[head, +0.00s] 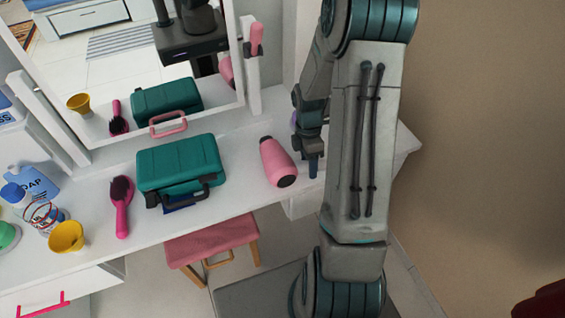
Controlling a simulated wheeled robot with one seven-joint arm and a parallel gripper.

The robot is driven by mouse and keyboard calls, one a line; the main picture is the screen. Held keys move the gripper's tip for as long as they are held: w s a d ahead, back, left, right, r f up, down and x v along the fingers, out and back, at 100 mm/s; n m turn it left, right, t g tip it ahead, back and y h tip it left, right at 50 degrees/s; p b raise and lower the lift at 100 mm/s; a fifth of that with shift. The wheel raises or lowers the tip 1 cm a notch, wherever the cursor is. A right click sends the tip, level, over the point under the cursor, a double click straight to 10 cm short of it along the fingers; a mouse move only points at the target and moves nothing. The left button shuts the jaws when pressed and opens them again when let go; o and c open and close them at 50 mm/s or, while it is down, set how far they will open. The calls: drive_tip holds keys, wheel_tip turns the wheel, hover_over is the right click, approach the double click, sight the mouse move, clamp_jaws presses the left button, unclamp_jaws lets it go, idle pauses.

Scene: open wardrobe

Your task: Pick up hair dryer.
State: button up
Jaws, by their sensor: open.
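The pink hair dryer (275,158) lies on the white tabletop in the head view, with its dark round end toward the front edge. My gripper (313,168) points down just to the right of the hair dryer, close to it. The gripper is open and holds nothing that I can see. Its far side is partly hidden by my arm, and I cannot tell whether a finger touches the dryer.
A teal case (180,163) stands left of the dryer, then a pink hairbrush (122,205), a yellow cup (66,236) and a soap bottle (38,180). A mirror (120,60) rises behind. A pink stool (212,240) is below the front edge.

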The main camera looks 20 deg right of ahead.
clamp_jaws()
drive_tip(key=shift+r, duration=0.1)
